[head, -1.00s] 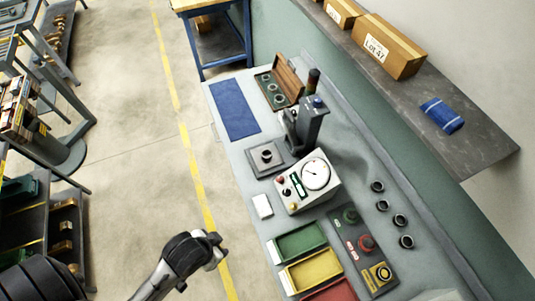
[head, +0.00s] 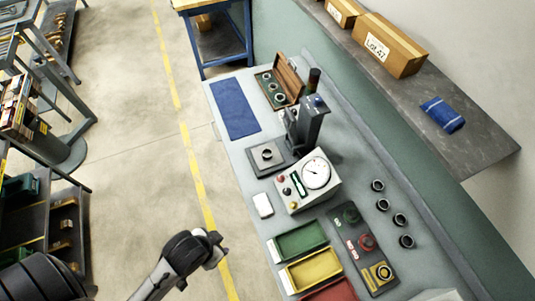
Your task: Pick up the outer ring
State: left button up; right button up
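Several dark rings lie in a loose row on the right side of the bench: a top ring (head: 377,185), one below it (head: 382,204), then another (head: 399,220) and the lowest (head: 406,241). I cannot tell by shape which is the outer ring. Another ring (head: 267,153) sits on a square grey plate in front of the dark gauge stand. My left gripper (head: 216,255) is at the end of the arm at the lower left, over the floor left of the bench and away from all rings. Its fingers are not clear. My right gripper is not in view.
A gauge box (head: 308,180) with a dial stands mid-bench. An open wooden case (head: 290,72) and a blue mat (head: 235,108) are at the far end.

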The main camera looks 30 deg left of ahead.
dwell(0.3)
pick_arm(q)
jog(key=o, duration=0.7)
jog(key=shift+c, duration=0.2)
